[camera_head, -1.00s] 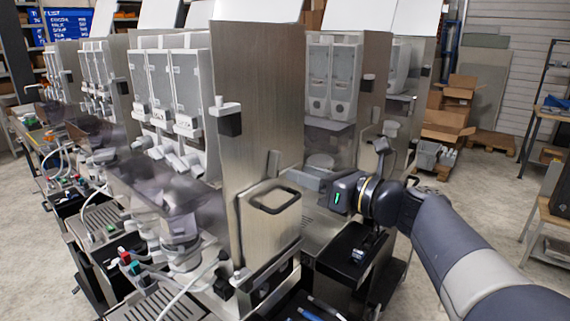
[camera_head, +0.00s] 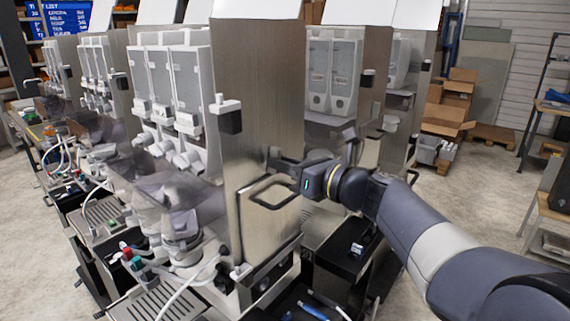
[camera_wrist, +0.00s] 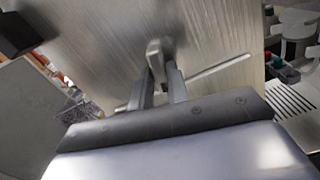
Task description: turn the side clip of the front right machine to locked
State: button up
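The front right machine (camera_head: 268,95) shows its brushed-metal side panel to me. Its side clip (camera_wrist: 154,52) is a small rounded grey lever standing out from the panel in the wrist view. In the head view the clip is mostly hidden by my gripper. My gripper (camera_head: 284,163) is at the panel, above the loop handle. In the wrist view its two fingers (camera_wrist: 160,79) reach to the clip, with a narrow gap between them. The clip's lower end lies at the fingertips. I cannot tell whether they press on it.
A black loop handle (camera_head: 272,194) is on the panel just below my gripper. A black block with a white top (camera_head: 228,117) sits on the panel's front edge. Another machine (camera_head: 334,75) stands behind. Open floor lies to the right.

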grip_shut()
jog(key=shift+w+d+n+b, duration=0.1)
jog(key=shift+w+n+b, duration=0.05)
jog(key=shift+n+b, duration=1)
jog(key=o, duration=0.5)
grip_release()
jog(key=b+v, duration=0.1)
jog(key=v, duration=1)
